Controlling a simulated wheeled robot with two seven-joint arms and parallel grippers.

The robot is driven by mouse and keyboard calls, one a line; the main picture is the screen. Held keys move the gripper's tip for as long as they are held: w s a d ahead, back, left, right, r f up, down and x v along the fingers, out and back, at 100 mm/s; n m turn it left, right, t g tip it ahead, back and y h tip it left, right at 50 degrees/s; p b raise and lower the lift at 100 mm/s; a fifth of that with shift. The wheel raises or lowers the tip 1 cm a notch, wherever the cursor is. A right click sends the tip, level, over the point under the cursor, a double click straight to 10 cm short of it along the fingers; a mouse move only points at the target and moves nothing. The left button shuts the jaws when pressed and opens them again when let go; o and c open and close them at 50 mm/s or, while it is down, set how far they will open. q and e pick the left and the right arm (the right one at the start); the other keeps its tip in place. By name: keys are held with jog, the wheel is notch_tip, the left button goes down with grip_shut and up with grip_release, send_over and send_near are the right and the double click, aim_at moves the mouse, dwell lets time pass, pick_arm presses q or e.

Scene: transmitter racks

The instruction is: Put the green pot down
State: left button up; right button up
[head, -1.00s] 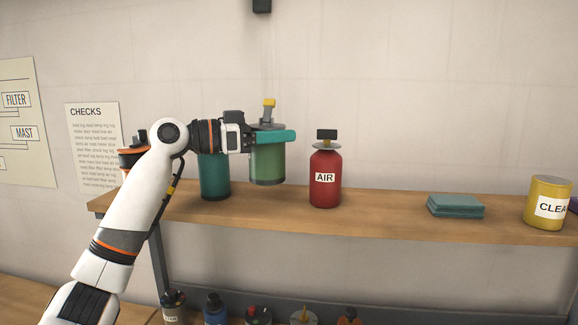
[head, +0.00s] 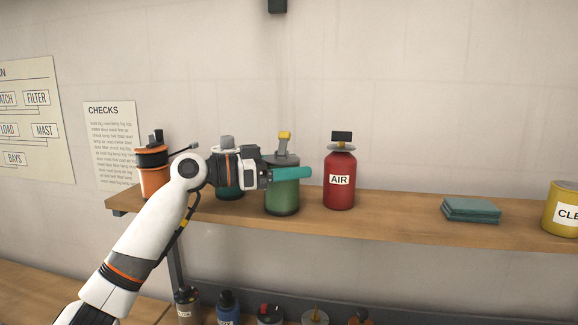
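The green pot (head: 283,198) is a translucent green cylinder with a grey lid and a yellow-topped knob. It is upright at the wooden shelf (head: 400,222), between a teal pot and a red bottle. Its base appears to touch the shelf top. My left gripper (head: 288,174) reaches in from the left with a teal finger across the pot's upper front. The other finger is hidden behind the pot, and the gripper looks closed around it. My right gripper is not in view.
A teal pot (head: 229,191) stands close left, partly behind my gripper. An orange pot (head: 153,178) is farther left. The red AIR bottle (head: 339,180) stands close right. Green cloths (head: 471,210) and a yellow can (head: 563,209) are farther right. Several bottles sit below.

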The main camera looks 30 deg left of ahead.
pick_arm(q)
jog(key=shift+r, duration=0.15)
jog(key=shift+s+a+f, duration=0.2)
jog(key=shift+a, duration=0.1)
jog(key=b+v, duration=0.5)
jog(key=v, duration=0.5)
jog(key=shift+s+a, duration=0.2)
jog(key=shift+a, duration=0.05)
jog(key=shift+s+a+r, duration=0.15)
jog(key=shift+s+a, duration=0.1)
jog(key=shift+s, duration=0.05)
